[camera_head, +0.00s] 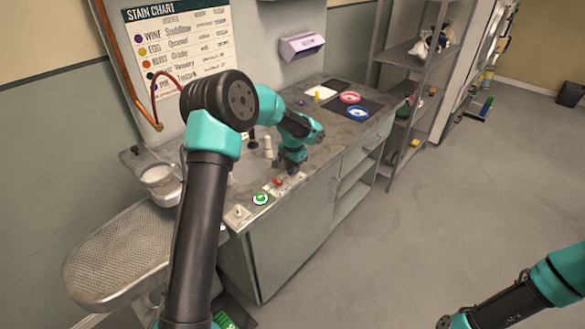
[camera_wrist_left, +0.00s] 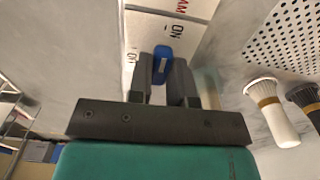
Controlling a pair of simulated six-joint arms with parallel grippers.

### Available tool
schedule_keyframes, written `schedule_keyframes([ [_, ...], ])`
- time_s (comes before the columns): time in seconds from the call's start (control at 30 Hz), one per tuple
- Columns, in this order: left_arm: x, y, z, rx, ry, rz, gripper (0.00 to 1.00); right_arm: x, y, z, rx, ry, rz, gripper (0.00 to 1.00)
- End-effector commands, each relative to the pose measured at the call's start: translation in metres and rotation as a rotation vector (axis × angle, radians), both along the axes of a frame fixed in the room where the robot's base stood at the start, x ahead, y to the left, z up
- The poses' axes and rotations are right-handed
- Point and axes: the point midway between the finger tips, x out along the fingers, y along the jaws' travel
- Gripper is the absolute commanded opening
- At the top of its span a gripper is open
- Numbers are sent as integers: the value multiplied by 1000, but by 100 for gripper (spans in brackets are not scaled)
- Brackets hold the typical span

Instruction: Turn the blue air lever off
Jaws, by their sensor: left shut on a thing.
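The blue air lever (camera_wrist_left: 161,64) sits between the two dark fingers of my left gripper (camera_wrist_left: 165,82) in the left wrist view. The fingers are shut on it.
A red lever (camera_head: 277,181), a green round button (camera_head: 260,198) and a white knob (camera_head: 238,211) line the counter edge near my left gripper. Pink (camera_head: 350,97) and blue (camera_head: 358,113) dishes sit farther back.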

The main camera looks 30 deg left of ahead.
Motion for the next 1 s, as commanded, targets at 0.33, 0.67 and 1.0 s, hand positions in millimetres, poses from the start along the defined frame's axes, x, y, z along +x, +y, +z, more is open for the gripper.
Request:
schedule_keyframes([
  [0.33, 0, 0, 0, 0, 0, 102, 0, 0, 0, 0, 0, 0, 0, 43],
  [0.67, 0, 0, 0, 0, 0, 350, 0, 0, 0, 0, 0, 0, 0, 43],
  [1.0, 0, 0, 0, 0, 0, 674, 0, 0, 0, 0, 0, 0, 0, 43],
])
